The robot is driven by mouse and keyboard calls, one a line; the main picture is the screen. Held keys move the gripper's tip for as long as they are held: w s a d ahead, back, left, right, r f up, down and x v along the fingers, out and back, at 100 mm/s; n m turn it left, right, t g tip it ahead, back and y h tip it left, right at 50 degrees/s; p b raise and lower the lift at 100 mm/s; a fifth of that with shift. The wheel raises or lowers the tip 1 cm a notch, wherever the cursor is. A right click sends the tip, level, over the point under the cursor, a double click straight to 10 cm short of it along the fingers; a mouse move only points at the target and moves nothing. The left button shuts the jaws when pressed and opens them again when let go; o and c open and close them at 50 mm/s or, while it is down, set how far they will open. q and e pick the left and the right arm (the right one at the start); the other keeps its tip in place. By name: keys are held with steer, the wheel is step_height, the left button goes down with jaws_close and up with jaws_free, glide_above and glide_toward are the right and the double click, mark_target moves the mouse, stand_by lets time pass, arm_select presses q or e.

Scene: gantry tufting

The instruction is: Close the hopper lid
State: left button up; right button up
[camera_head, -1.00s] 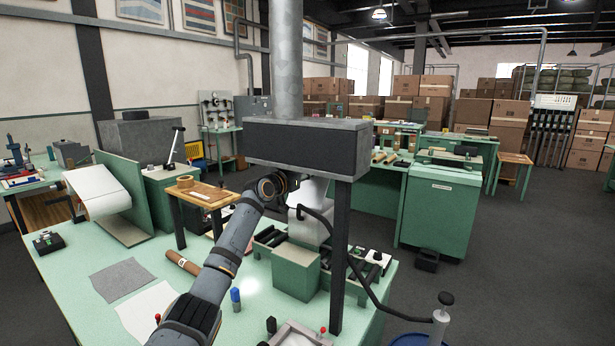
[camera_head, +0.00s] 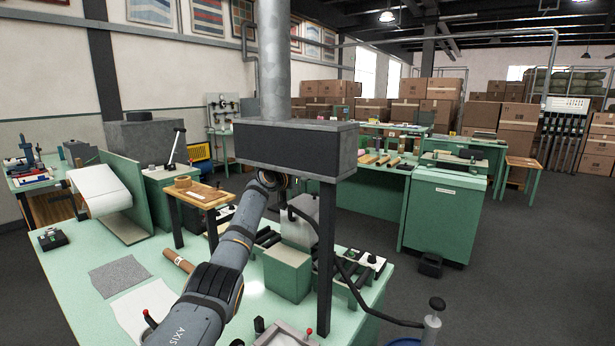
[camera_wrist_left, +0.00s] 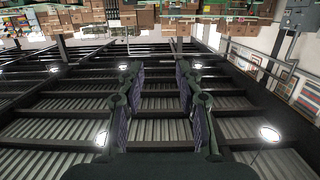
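A green box (camera_head: 287,272) stands on the green bench under the dark overhead unit. A pale grey panel (camera_head: 300,222) stands upright behind it; I cannot tell whether this is the hopper lid. An arm, which I take as my left, rises from the bottom and ends behind the overhead unit, so its gripper is hidden in the head view. In the left wrist view my left gripper (camera_wrist_left: 155,88) has its two fingers apart with nothing between them. That view shows mostly ceiling. My right gripper is in no view.
The dark overhead unit (camera_head: 295,147) and its post (camera_head: 326,260) stand close beside the arm. A black hose (camera_head: 362,300) runs to a pump (camera_head: 434,318) at the right. A brown roll (camera_head: 178,261) and grey sheets (camera_head: 117,277) lie on the bench's left.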

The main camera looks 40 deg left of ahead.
arm_select(q)
steer(key=shift+o, duration=0.5)
steer(key=shift+s+d+r, duration=0.1)
steer(key=shift+d+r, duration=0.05)
steer(key=shift+d, duration=0.15)
steer(key=s, duration=0.7)
steer(key=shift+d+r, duration=0.2)
steer(key=shift+r, duration=0.25)
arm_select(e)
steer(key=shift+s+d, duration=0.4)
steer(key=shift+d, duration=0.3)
